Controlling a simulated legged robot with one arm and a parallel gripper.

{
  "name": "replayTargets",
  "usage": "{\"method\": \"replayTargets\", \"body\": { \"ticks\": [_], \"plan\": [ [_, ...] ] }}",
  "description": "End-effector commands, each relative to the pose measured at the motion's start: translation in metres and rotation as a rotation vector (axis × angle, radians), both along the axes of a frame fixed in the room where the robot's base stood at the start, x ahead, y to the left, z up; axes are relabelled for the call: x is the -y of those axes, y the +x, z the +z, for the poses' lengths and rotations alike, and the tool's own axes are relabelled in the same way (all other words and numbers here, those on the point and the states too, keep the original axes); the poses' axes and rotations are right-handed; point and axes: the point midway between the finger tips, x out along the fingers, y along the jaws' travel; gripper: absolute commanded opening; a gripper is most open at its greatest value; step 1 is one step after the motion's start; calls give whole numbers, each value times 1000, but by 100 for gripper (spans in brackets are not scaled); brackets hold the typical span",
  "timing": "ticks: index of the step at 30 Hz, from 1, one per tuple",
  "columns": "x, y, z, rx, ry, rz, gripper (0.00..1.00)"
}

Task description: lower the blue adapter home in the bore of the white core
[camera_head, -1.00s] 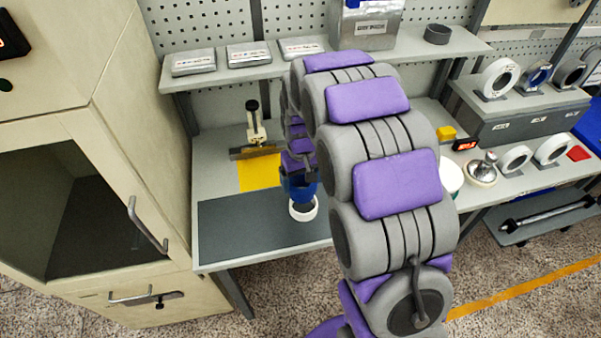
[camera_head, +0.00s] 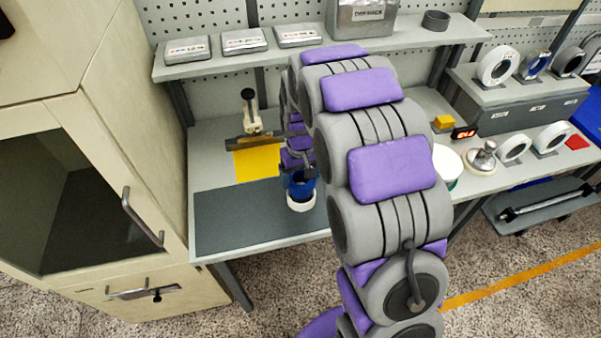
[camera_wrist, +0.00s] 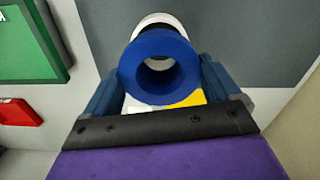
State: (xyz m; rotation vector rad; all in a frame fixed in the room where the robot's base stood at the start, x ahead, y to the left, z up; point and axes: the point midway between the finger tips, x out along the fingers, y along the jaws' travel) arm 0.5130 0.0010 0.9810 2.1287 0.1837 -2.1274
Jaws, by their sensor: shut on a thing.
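The blue adapter (camera_wrist: 160,44) is a ring with a round hole, held between the two fingers of my gripper (camera_wrist: 161,82) in the wrist view. My gripper also shows in the head view (camera_head: 298,172), partly behind my arm. The white core (camera_head: 301,206) stands on the dark mat, directly under the adapter. In the wrist view, the core (camera_wrist: 158,19) shows as a white rim beyond the adapter, with a dark edge inside it. The adapter covers most of the bore. I cannot tell whether its lower end is inside the bore.
The dark grey mat (camera_head: 240,225) lies along the bench front, with a yellow patch (camera_head: 258,165) behind it. A black-handled tool (camera_head: 250,112) stands behind that. A white tub (camera_head: 447,165) and metal weight (camera_head: 482,157) stand right of my arm. A cabinet (camera_head: 100,150) is at left.

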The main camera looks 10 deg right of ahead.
Motion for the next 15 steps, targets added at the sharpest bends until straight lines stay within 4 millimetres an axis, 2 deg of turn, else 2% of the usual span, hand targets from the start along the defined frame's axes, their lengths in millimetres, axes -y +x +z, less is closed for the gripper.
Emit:
{"method": "replayTargets", "body": {
  "ticks": [15],
  "plan": [
    [0, 0, -25, 0, 0, 0, 60]
  ]
}}
